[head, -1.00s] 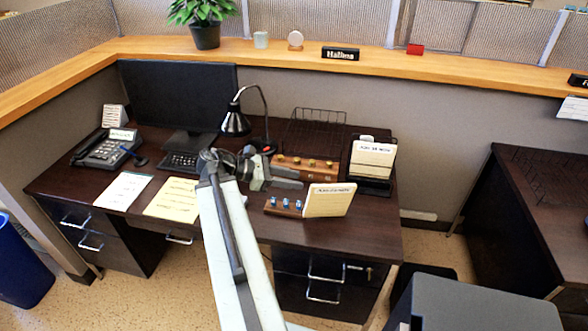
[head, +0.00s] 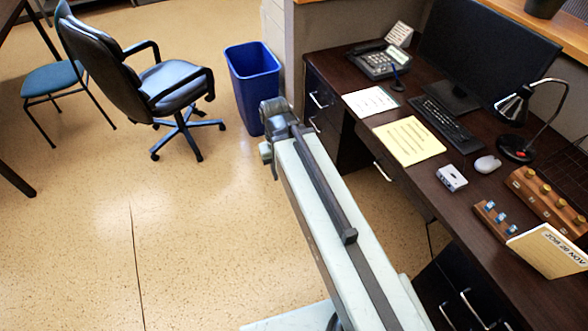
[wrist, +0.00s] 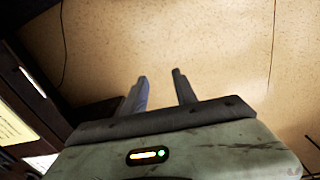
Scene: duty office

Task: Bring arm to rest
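My arm (head: 320,190) reaches forward over the floor at the left of the dark desk. Its far end is near the blue bin in the head view, and the fingers are mostly hidden there. In the wrist view my gripper (wrist: 160,78) points over bare speckled floor. Its two fingers are apart with nothing held between them. A blue patch shows beside the left finger.
The desk (head: 405,195) with phone (head: 383,63), papers, keyboard and lamp stands at the right. A blue bin (head: 252,85) is just beyond the arm's end. A black office chair (head: 165,85) is at the upper left.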

